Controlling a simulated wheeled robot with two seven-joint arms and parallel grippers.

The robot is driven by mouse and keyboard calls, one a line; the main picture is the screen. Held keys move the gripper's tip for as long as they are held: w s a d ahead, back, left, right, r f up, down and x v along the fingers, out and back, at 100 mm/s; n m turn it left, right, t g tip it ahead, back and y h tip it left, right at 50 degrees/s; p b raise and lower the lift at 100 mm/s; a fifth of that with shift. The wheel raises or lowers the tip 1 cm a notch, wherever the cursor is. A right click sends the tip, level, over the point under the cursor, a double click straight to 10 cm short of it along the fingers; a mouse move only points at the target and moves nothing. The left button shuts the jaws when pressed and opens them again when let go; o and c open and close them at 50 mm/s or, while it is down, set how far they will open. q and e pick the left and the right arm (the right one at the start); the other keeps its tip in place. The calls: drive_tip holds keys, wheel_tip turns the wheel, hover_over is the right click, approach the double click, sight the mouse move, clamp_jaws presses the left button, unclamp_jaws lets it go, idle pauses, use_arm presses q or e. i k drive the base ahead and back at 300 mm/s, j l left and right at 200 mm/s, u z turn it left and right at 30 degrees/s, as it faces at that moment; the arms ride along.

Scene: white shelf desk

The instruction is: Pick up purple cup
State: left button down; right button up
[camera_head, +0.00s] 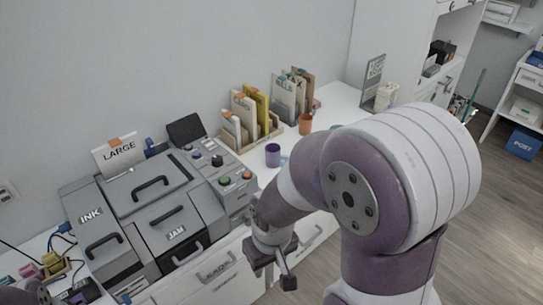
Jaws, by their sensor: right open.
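The purple cup (272,155) stands upright on the white desk, right of the grey machine and in front of the file holders. My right gripper (270,268) is open and empty. It hangs in front of the desk's drawers, lower in the picture than the cup and well apart from it. My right arm fills the right middle of the view and hides part of the desk. A dark and purple part at the bottom left corner may be my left gripper (38,291); its jaws cannot be made out.
A grey machine (150,205) marked INK and JAM covers the desk's left part. A teal cup lies partly behind my arm. An orange cup (305,124) stands behind the purple one. File holders (250,120) line the wall. Open floor (500,220) lies at right.

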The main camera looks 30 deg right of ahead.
sight(273, 150)
drive_tip(key=i+l, duration=0.15)
drive_tip(key=l, duration=0.2)
drive_tip(key=i+l+u, duration=0.1)
drive_tip(key=l, duration=0.25)
drive_tip(key=i+l, duration=0.25)
drive_tip(key=l, duration=0.15)
drive_tip(key=i+l+u, duration=0.1)
drive_tip(key=l, duration=0.25)
drive_tip(key=i+l+u, duration=0.1)
drive_tip(key=l, duration=0.25)
drive_tip(key=i+l, duration=0.2)
drive_tip(key=l, duration=0.2)
drive_tip(key=i+l+u, duration=0.1)
drive_tip(key=l, duration=0.3)
drive_tip(key=i+l, duration=0.15)
drive_tip(key=l, duration=0.25)
